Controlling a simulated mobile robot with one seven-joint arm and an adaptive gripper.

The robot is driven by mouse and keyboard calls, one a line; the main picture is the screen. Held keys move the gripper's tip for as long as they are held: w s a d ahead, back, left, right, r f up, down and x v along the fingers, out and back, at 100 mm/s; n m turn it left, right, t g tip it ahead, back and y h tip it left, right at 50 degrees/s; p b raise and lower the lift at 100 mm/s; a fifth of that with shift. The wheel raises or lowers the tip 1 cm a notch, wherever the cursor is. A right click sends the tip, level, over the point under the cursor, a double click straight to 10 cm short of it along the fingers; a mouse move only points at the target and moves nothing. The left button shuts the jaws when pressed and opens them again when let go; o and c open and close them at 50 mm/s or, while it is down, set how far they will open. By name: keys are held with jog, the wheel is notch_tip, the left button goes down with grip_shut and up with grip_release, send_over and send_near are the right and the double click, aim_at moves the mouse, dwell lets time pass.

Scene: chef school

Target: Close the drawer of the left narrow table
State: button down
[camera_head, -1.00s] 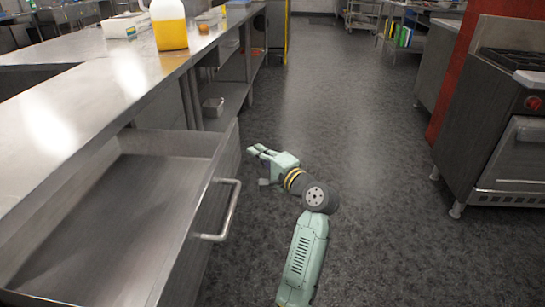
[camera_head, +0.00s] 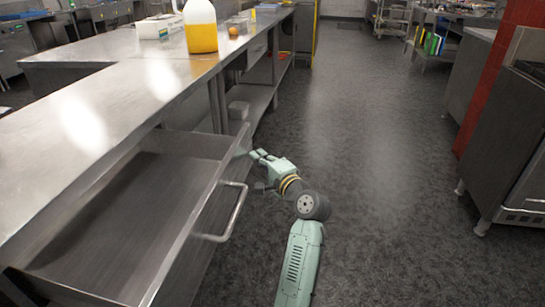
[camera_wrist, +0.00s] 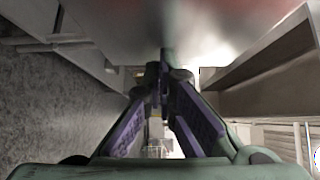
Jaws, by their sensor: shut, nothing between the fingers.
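The metal drawer (camera_head: 130,215) of the steel table (camera_head: 110,90) at the left is pulled well out, and its inside looks empty. Its bar handle (camera_head: 232,212) is on the front panel, facing the aisle. My gripper (camera_head: 256,155) is shut and empty, just to the right of the far end of the drawer front, beyond the handle. I cannot tell whether it touches the panel. In the wrist view my closed purple-padded fingers (camera_wrist: 162,80) are in the middle, with nothing between them.
A jug of yellow liquid (camera_head: 201,30) stands on the table top, with an orange (camera_head: 233,32) behind it. The floor aisle (camera_head: 350,130) is clear. A stove (camera_head: 515,140) stands at the right.

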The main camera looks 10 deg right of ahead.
aim_at(171, 144)
jog(key=w+a+p, duration=0.2)
jog(key=a, duration=0.6)
jog(key=w+a+p, duration=0.2)
jog(key=w+a, duration=0.1)
jog(key=a, duration=0.6)
jog(key=w+a+p, duration=0.1)
jog(key=w+a, duration=0.2)
jog(key=a, duration=0.5)
jog(key=shift+w+a+r+p, duration=0.1)
jog(key=shift+w+a+p, duration=0.05)
jog(key=shift+a+p, duration=0.25)
jog(key=shift+a, duration=0.1)
